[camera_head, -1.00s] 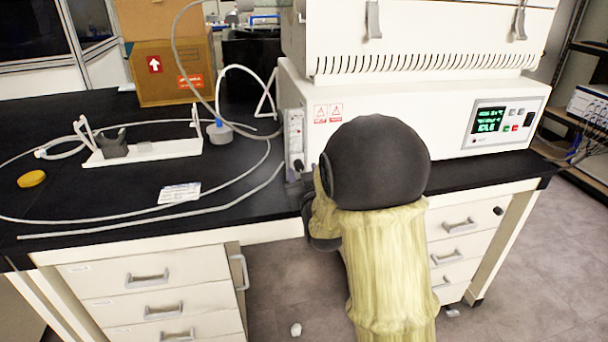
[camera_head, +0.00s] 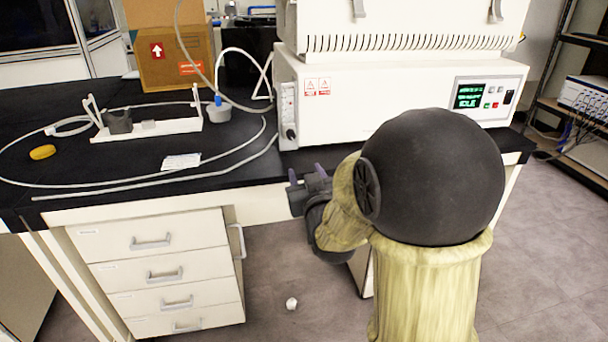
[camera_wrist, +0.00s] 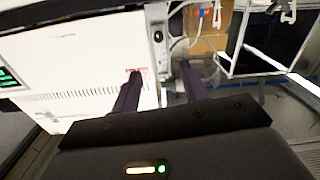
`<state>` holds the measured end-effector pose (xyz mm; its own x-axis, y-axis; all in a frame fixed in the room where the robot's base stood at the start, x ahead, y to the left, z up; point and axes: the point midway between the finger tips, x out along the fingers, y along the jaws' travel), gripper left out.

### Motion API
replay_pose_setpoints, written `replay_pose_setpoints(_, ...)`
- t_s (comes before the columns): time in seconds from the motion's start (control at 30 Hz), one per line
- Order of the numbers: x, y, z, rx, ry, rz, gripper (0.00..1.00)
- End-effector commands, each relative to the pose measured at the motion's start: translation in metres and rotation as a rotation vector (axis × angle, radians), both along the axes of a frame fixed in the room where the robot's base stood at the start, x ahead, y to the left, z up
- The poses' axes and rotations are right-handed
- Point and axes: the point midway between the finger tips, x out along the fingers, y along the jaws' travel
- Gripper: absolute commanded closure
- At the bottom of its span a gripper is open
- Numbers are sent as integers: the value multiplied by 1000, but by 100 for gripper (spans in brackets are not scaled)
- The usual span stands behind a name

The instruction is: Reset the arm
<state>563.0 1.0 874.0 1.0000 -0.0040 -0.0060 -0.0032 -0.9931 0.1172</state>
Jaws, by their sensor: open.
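My gripper (camera_head: 308,180) is at the front edge of the black bench in the head view, left of my large dark arm joint. Its two purple-grey fingers point toward the bench and the machine. In the wrist view the fingers (camera_wrist: 160,92) stand apart with nothing between them. The white freeze dryer (camera_head: 400,100) stands on the bench beyond the gripper, with a lit green display (camera_head: 468,96). The wrist view shows its white body (camera_wrist: 75,65) at the left, tilted. My arm hides part of the bench front and the drawers below the machine.
The bench (camera_head: 100,190) holds a white stand (camera_head: 150,128), a yellow cap (camera_head: 42,152), a paper label (camera_head: 181,161), loose tubing and a cardboard box (camera_head: 175,62). Drawers (camera_head: 160,265) stand below at left. A shelf rack (camera_head: 580,95) is at right.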

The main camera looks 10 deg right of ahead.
Motion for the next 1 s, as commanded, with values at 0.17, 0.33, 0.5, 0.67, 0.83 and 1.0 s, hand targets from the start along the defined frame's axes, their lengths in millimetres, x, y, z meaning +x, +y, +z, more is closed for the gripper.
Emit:
replay_pose_setpoints(0.17, -1, -3, 0, 0, 0, -6, 56)
replay_pose_setpoints(0.33, -1, -4, 0, 0, 3, -6, 56)
replay_pose_setpoints(0.5, -5, -4, -14, 9, 82, -9, 56)
replay_pose_setpoints(0.67, -21, -5, -49, 30, 280, -14, 56)
replay_pose_setpoints(0.83, -54, -5, -91, 56, 538, -24, 56)
replay_pose_setpoints(1.0, -98, -3, -127, 76, 794, -34, 56)
